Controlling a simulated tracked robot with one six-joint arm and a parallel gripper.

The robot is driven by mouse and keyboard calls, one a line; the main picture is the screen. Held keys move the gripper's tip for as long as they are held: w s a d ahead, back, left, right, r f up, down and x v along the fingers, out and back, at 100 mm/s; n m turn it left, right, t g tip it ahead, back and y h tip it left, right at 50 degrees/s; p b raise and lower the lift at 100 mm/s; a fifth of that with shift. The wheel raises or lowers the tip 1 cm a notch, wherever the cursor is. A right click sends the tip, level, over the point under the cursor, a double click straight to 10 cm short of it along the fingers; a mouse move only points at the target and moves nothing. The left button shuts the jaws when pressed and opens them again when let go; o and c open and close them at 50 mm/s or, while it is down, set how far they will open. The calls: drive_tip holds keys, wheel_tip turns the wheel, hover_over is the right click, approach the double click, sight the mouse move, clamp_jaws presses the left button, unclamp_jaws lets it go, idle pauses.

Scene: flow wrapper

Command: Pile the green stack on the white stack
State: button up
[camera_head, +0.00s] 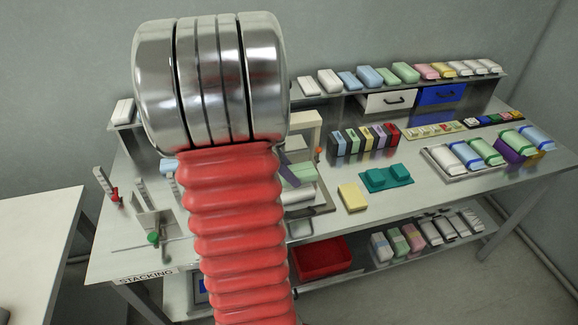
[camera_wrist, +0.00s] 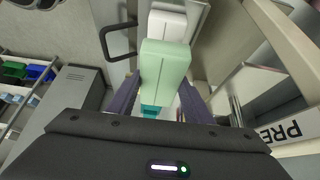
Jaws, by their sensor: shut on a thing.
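A pale green stack (camera_wrist: 165,62) sits between the two dark purple fingers of my gripper (camera_wrist: 160,95), which is shut on it in the wrist view. A white stack (camera_wrist: 168,25) lies just beyond the green one, partly covered by it; I cannot tell whether they touch. In the head view my red, metal-capped arm hides much of the work spot. There a strip of the green stack (camera_head: 298,174) shows beside a purple finger, above the white stack (camera_head: 297,195).
A teal holder (camera_head: 387,178) and a yellow block (camera_head: 353,197) are on the bench to the right. A tray of wrapped packs (camera_head: 440,168) is farther right. A dark looped handle (camera_wrist: 103,42) is left of the stacks. A beige frame (camera_wrist: 275,30) stands close on the right.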

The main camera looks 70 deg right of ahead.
drive_tip(key=shift+f, duration=2.15)
drive_tip(key=shift+f, duration=0.15)
drive_tip(key=o, duration=1.1)
drive_tip(key=shift+w, duration=0.1)
drive_tip(key=v, duration=1.3)
drive_tip(key=shift+r, duration=0.35)
drive_tip(key=shift+w+a, duration=0.1)
drive_tip(key=shift+w, duration=0.05)
